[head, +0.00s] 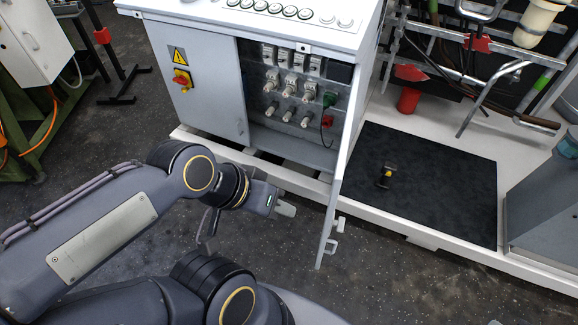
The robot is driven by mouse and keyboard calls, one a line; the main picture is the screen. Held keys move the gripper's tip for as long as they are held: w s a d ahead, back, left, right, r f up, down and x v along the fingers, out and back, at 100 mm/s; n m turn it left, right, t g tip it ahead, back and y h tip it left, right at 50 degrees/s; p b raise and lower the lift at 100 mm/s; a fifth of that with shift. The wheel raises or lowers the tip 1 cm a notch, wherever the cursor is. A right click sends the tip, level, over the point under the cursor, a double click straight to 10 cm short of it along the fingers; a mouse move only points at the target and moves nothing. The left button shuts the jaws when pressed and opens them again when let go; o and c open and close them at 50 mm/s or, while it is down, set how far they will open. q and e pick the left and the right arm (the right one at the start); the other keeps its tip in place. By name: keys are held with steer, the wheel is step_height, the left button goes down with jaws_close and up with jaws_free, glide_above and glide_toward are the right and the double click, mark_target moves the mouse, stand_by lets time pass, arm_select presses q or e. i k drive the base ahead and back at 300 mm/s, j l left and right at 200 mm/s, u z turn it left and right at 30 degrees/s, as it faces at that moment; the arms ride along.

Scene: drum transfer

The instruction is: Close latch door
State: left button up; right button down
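The latch door (338,190) is the thin light-grey door on the right side of the cabinet opening. It stands swung open toward me and shows nearly edge-on. A small pale latch or handle (331,246) sticks out near its lower free end. My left gripper (285,208) is in front of the cabinet, to the left of the door and apart from it in the picture. Its fingers show small and from behind, so their opening is unclear. I see nothing held in it. My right gripper is not in view.
The cabinet opening shows switches and plugs (290,87) inside. A closed panel (205,85) with a red-yellow switch is on the left. A black mat (425,185) on a white platform lies right of the door. Dark floor (380,275) is clear below the door.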

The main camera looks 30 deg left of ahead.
mark_target(338, 178)
steer(key=i+l+u, duration=0.2)
steer(key=u, duration=0.25)
steer(key=i+l+u, duration=0.1)
steer(key=l+u, duration=0.3)
steer(key=i+l+u, duration=0.1)
steer(key=l+u, duration=0.35)
steer(key=j+z, duration=0.1)
steer(key=z, duration=0.75)
steer(key=k+l, duration=0.05)
